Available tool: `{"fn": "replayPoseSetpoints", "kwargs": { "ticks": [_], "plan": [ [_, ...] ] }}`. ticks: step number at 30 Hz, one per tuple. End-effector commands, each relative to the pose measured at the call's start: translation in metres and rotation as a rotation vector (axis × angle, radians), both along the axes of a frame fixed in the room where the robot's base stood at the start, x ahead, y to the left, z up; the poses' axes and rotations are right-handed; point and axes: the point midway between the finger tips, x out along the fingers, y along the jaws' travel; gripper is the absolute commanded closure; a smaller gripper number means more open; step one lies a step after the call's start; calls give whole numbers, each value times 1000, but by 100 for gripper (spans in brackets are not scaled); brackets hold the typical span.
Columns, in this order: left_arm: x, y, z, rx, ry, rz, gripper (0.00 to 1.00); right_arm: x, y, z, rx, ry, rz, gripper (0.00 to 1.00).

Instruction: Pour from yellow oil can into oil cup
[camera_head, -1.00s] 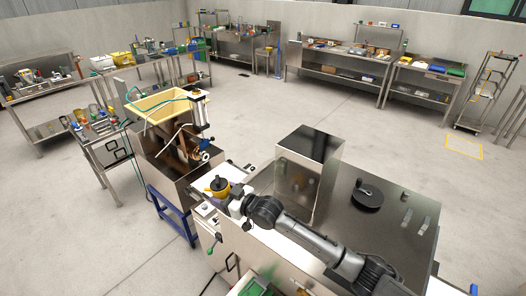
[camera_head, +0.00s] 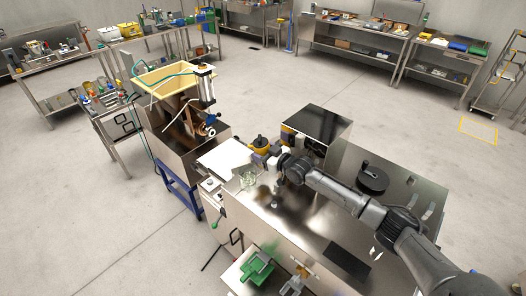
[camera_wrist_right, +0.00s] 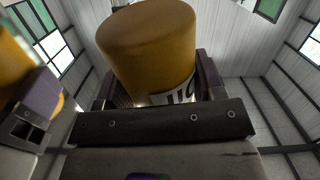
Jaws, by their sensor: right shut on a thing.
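The yellow oil can (camera_head: 261,143) has a dark top and looks roughly upright in the head view. My right gripper (camera_head: 269,152) is shut on it beside the steel box. In the right wrist view the can (camera_wrist_right: 148,48) fills the upper middle, its pale label partly showing between the fingers (camera_wrist_right: 155,95). A clear glass cup (camera_head: 248,179), which looks like the oil cup, stands at the front right edge of the white board, in front of and slightly left of the can. Its contents are too small to tell. My left gripper is not in view.
A steel box (camera_head: 316,122) stands close behind the can and mirrors it. A white board (camera_head: 222,157) lies to the left. A black round part (camera_head: 372,179) is on the steel table at right. Green equipment (camera_head: 257,268) sits low in front.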

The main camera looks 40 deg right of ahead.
Motion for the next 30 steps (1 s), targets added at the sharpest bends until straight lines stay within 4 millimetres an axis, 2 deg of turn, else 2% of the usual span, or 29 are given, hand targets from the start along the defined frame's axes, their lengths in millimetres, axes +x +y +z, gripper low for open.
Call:
{"fn": "replayPoseSetpoints", "kwargs": {
  "ticks": [3,6,25,26,30],
  "plan": [
    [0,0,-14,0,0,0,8,0,0,-15,1,-2,0,68],
    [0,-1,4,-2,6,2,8,0,0,-2,-27,21,0,68],
    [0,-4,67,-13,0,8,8,-4,-5,12,-221,193,0,68],
    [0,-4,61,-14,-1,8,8,-5,-5,6,-219,190,0,68],
    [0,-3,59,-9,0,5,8,-4,-5,6,-218,188,0,68]
  ]
}}
